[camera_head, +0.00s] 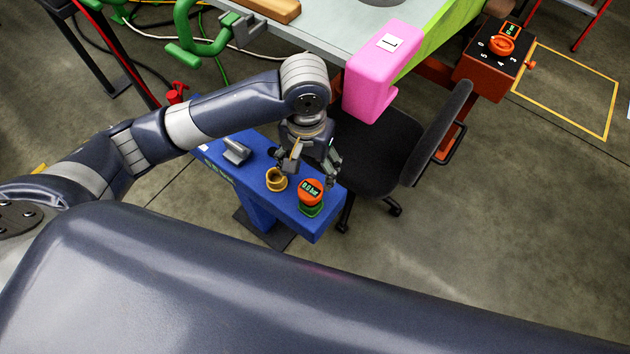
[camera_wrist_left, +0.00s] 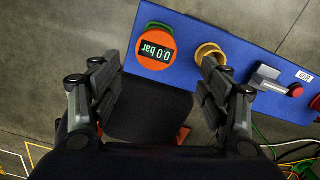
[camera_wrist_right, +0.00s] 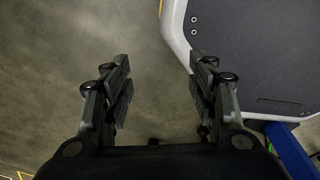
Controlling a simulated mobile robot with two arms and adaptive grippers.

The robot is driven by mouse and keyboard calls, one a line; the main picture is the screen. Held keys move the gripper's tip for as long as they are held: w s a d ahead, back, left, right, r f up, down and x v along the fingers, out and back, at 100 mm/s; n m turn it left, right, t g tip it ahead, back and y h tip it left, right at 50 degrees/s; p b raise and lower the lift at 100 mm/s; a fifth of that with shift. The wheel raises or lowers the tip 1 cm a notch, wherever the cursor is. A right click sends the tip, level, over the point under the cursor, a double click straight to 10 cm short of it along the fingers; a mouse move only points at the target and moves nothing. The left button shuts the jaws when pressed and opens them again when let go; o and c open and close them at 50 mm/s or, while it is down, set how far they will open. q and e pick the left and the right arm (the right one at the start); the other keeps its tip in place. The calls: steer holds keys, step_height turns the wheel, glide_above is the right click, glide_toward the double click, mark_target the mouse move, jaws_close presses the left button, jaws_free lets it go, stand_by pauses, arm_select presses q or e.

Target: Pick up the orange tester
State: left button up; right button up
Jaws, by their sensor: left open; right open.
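The orange tester (camera_head: 311,191) is a round gauge reading "0.0 bar". It sits on a green base at the right end of a blue stand (camera_head: 318,226). It also shows in the left wrist view (camera_wrist_left: 155,60), upside down, between my left fingers and beyond their tips. My left gripper (camera_head: 309,172) is open and empty, just above and behind the tester in the head view. It is apart from the tester as far as I can see. My right gripper (camera_wrist_right: 160,75) is open and empty over bare floor in its wrist view.
A yellow-brown ring cup (camera_head: 276,180) stands left of the tester, with a grey fitting (camera_head: 236,151) further left. A black office chair (camera_head: 376,150) is right behind the stand. A pink block (camera_head: 378,78) overhangs the grey table (camera_head: 330,30). An orange dial box (camera_head: 490,60) is at right.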

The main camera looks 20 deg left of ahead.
mark_target(310, 189)
arm_select(q)
steer(key=f, duration=0.4)
steer(key=shift+s+f, duration=0.3)
steer(key=shift+f, duration=0.3)
steer(key=f, duration=0.5)
steer(key=shift+d+b, duration=0.2)
steer(key=shift+b, duration=0.15)
steer(key=shift+f, duration=0.1)
steer(key=c, duration=1.2)
arm_select(e)
steer(key=s, duration=0.1)
steer(key=s+f, duration=0.1)
steer(key=s, duration=0.1)
steer(key=shift+s, duration=0.25)
